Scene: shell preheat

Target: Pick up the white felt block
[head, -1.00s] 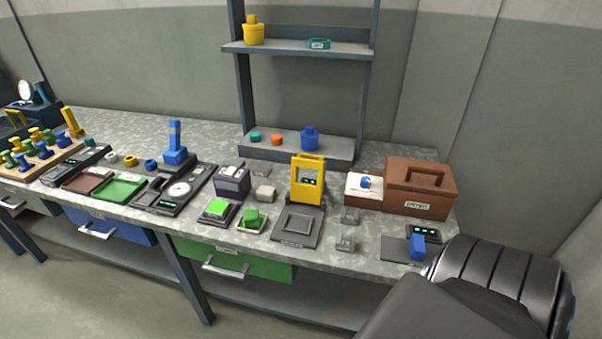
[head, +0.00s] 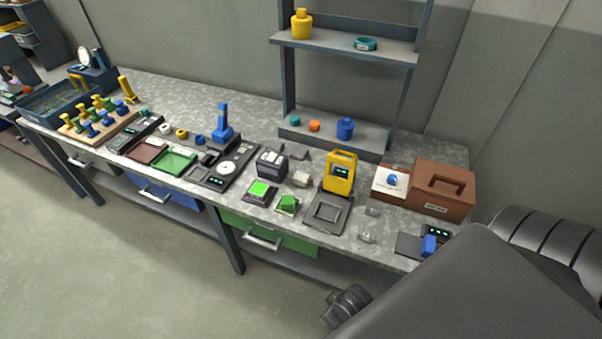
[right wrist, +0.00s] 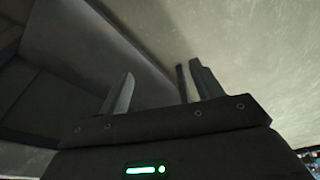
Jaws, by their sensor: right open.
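A small off-white block (head: 300,179), which looks like the white felt block, lies on the grey speckled bench. It sits between a dark box with a pale top (head: 271,163) and a yellow frame device (head: 340,172). My right gripper (right wrist: 162,92) is open in the right wrist view, with nothing between its fingers. It points at bare floor and dark surfaces, and the block is not visible there. My left gripper is in neither view.
Near the block are a green-topped pad (head: 260,190), a green block (head: 288,203) and a dark square plate (head: 327,213). A brown case (head: 443,187) stands at the right. A shelf rack (head: 345,49) rises behind. My dark arm covers the lower right.

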